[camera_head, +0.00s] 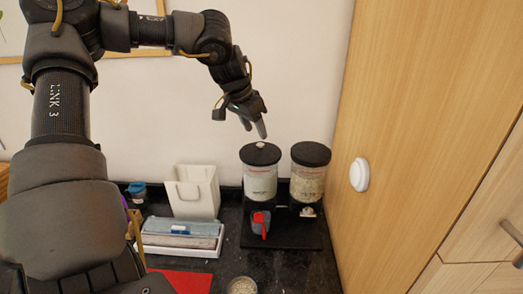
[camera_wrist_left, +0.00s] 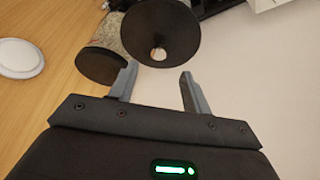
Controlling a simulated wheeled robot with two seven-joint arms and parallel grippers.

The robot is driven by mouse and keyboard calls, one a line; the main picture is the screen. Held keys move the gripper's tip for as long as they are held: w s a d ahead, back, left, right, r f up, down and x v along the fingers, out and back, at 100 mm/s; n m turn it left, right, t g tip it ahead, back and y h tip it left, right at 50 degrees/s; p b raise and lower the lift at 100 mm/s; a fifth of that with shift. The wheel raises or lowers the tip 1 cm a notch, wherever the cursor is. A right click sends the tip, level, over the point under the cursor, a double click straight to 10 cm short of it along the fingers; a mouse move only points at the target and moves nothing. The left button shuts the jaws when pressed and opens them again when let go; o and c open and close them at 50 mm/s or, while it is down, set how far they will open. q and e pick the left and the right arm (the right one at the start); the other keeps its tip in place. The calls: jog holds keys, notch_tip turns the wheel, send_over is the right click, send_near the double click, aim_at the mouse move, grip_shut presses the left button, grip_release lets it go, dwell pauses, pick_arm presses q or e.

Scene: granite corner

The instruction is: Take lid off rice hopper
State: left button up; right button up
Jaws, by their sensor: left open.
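Two clear hoppers with round black lids stand side by side at the back. The left hopper (camera_head: 260,183) holds pale white contents; its lid (camera_head: 260,154) is on and has a small light knob. The right hopper (camera_head: 308,184) holds coarser beige contents under its own lid (camera_head: 311,153). The labels are too small to read. My left gripper (camera_head: 254,128) is open and empty, pointing down just above the left lid, apart from it. In the left wrist view the knobbed lid (camera_wrist_left: 172,27) lies beyond and between the open fingers (camera_wrist_left: 158,72). My right gripper is out of view.
A wooden cabinet (camera_head: 420,130) with a round white disc (camera_head: 359,174) stands close on the right. A red-handled cup (camera_head: 261,224) sits under the left hopper. A white box (camera_head: 192,193) and a white tray (camera_head: 181,251) are to the left. A small bowl (camera_head: 242,286) is in front.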

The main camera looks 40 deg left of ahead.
aim_at(260, 144)
pick_arm(q)
jog(key=f+p, duration=0.2)
jog(key=p, duration=0.1)
jog(key=shift+w+d+f, duration=0.2)
jog(key=shift+f, duration=0.05)
jog(key=shift+p+x, duration=0.35)
jog(key=shift+x, duration=0.75)
jog(key=shift+w+f, duration=0.2)
jog(key=shift+f, duration=0.05)
jog(key=shift+s+r, duration=0.1)
jog(key=shift+c, duration=0.5)
jog(key=shift+c, duration=1.1)
grip_shut()
